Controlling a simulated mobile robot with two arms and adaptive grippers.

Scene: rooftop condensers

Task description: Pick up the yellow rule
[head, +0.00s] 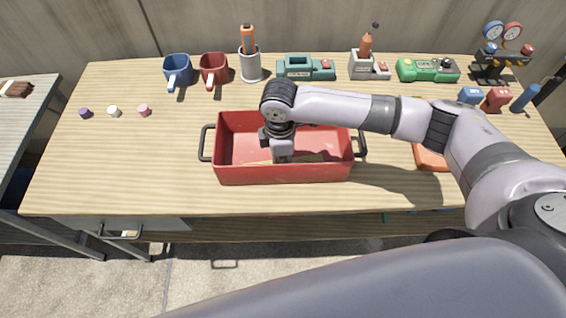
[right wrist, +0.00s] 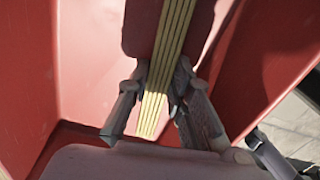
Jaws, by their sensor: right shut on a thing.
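The yellow rule (right wrist: 177,45) is a folded stack of thin yellow strips with dark lines between them. In the right wrist view it runs between the two fingers of my right gripper (right wrist: 157,92), which is shut on it. In the head view my right gripper (head: 282,157) points down inside the red tray (head: 230,174), and a strip of the rule shows low in the tray beside the fingers. The gripper hides part of the rule. I cannot tell whether the rule touches the tray floor. My left gripper is not in view.
The tray has dark side handles and stands mid-bench. Blue (head: 178,71) and red mugs (head: 214,70), a cup with an orange tool (head: 250,64) and several devices line the back. Three small caps (head: 113,111) lie left. An orange thing (head: 430,158) is partly under my right arm.

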